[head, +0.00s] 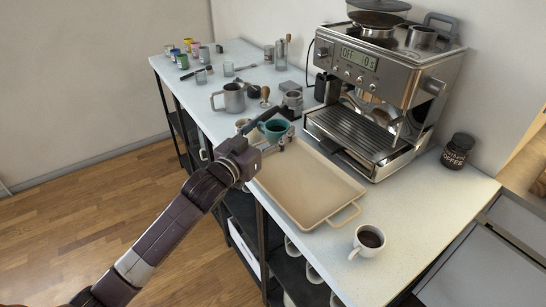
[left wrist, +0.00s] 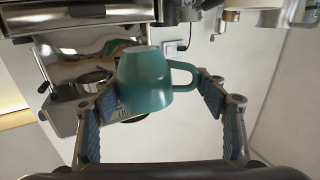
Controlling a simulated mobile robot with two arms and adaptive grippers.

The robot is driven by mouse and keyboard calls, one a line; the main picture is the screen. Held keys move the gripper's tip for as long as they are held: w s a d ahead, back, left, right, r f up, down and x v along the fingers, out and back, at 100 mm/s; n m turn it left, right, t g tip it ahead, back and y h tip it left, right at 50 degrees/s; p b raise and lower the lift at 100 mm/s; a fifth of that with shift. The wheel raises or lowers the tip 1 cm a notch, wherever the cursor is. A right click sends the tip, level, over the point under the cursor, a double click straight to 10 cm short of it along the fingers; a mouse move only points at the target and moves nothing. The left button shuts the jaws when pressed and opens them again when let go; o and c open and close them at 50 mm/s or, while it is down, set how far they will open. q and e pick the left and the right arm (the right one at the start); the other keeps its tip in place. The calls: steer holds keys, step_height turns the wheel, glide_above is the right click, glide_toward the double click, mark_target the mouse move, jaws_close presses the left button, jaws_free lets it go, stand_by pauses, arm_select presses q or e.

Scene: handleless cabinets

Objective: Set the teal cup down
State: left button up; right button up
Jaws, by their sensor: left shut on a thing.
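The teal cup (head: 274,128) is upright in my left gripper (head: 268,134), at the far left end of the beige tray (head: 300,190). I cannot tell whether its base touches anything below. In the left wrist view the teal cup (left wrist: 145,82) sits between the two fingers of my left gripper (left wrist: 160,95), its handle pointing right. The left gripper is shut on it. My right gripper is not in view.
The espresso machine (head: 375,90) stands right of the tray. A white cup of coffee (head: 369,241) and a dark coffee jar (head: 458,151) are nearer. A metal pitcher (head: 232,98) and several small items stand beyond. Most of the tray is bare.

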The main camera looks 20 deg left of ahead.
arm_select(q)
step_height(320, 180, down, 9)
steer(key=shift+f, duration=0.1)
stand_by(0.4)
steer(key=shift+f, duration=0.15)
steer(key=o, duration=1.3)
steer(key=b+v, duration=0.1)
steer(key=v, duration=1.1)
